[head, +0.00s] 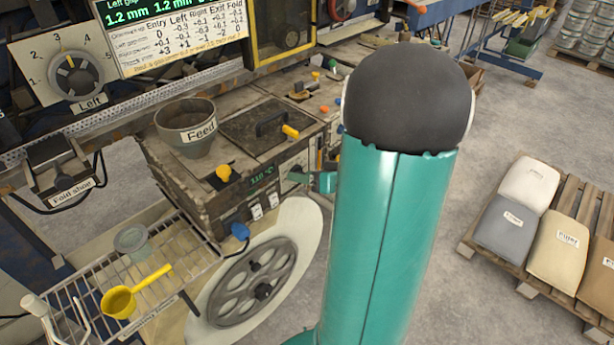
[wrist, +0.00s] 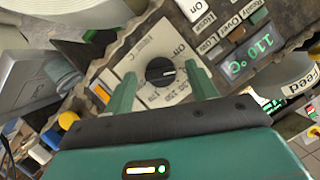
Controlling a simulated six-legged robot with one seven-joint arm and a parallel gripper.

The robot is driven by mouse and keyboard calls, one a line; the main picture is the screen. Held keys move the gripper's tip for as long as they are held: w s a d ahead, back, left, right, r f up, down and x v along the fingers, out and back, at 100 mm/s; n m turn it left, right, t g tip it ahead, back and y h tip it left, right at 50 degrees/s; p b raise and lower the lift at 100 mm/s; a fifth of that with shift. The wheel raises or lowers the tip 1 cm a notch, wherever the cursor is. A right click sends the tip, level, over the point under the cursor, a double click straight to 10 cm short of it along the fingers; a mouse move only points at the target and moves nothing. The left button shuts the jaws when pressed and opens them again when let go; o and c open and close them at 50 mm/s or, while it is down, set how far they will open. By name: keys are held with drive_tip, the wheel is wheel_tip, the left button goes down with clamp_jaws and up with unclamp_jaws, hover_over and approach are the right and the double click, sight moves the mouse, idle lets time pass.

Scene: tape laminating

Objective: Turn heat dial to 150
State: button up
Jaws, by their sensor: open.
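The heat dial (wrist: 160,72) is a round black knob on a pale plate with printed numbers, in the middle of the wrist view. Its white pointer line points to the right in that view; the small numbers are hard to read. My gripper (wrist: 162,76) is open, with one green finger on each side of the knob and visible gaps between. In the head view my gripper (head: 312,180) is at the machine's front panel, where my arm partly hides it.
White switches (head: 257,211) sit under the display. A wire rack with a yellow ladle (head: 120,302) and a large handwheel (head: 255,282) are below. Sacks on a pallet (head: 475,247) lie right.

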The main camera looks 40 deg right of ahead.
drive_tip(key=shift+c, duration=0.5)
drive_tip(key=c, duration=0.9)
drive_tip(key=shift+d+f+m+t+y, duration=0.15)
drive_tip(key=shift+m+t+y, duration=0.55)
drive_tip(key=shift+m, duration=1.45)
drive_tip(key=shift+a+f+m+t+y, duration=0.15)
drive_tip(key=shift+m+t+y, duration=0.55)
drive_tip(key=shift+m, duration=1.5)
drive_tip(key=shift+d+f+m+t+y, duration=0.15)
drive_tip(key=shift+m+t+y, duration=0.55)
drive_tip(key=shift+m, duration=1.45)
